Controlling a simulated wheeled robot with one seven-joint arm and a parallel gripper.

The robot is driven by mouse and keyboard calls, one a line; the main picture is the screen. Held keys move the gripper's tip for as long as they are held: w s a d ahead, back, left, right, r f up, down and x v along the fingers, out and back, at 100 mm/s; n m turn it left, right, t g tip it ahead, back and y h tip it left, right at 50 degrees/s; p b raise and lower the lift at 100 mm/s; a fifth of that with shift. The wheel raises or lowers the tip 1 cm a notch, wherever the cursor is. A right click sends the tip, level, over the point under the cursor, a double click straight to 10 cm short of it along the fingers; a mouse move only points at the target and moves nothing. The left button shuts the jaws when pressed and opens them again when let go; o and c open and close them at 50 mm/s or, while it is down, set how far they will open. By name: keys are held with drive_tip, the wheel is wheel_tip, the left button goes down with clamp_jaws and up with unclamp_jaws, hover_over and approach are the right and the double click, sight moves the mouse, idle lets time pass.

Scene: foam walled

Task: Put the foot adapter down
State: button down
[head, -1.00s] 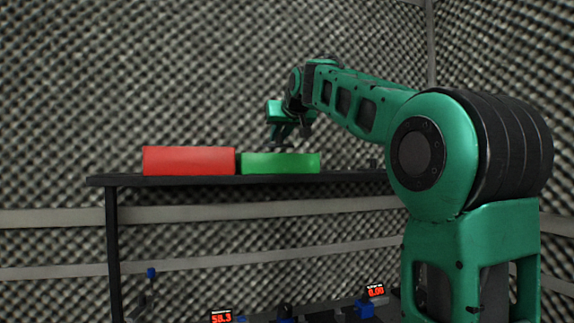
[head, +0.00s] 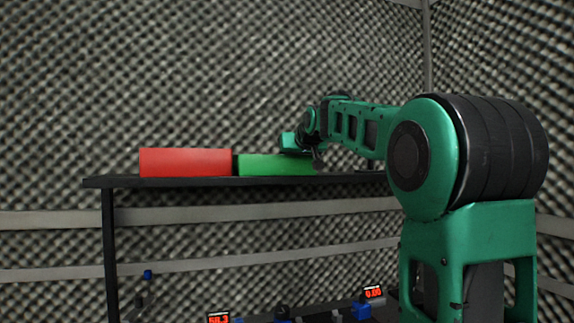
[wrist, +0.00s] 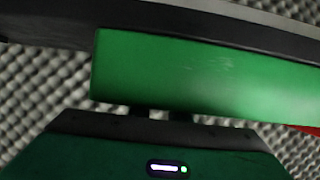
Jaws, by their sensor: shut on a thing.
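My gripper (head: 296,146) is low at the right end of the green bin (head: 262,166) on the black shelf. Its fingertips are hidden by the bin's wall in the head view. In the wrist view the green bin's wall (wrist: 205,72) fills the middle, and the dark fingers of my gripper (wrist: 165,114) pass out of sight behind it. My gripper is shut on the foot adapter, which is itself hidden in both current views. I cannot tell whether it touches the bin floor.
A red bin (head: 185,162) stands directly left of the green one. Both are on the shelf (head: 110,182). Below are small red-lit displays (head: 373,293) and several blue parts. Grey foam walls close in behind. The shelf right of the bins looks mostly clear.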

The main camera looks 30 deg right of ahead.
drive_tip(key=c, duration=1.7)
unclamp_jaws()
drive_tip(key=shift+o, duration=0.2)
drive_tip(key=v, duration=1.2)
drive_tip(key=shift+f, duration=0.15)
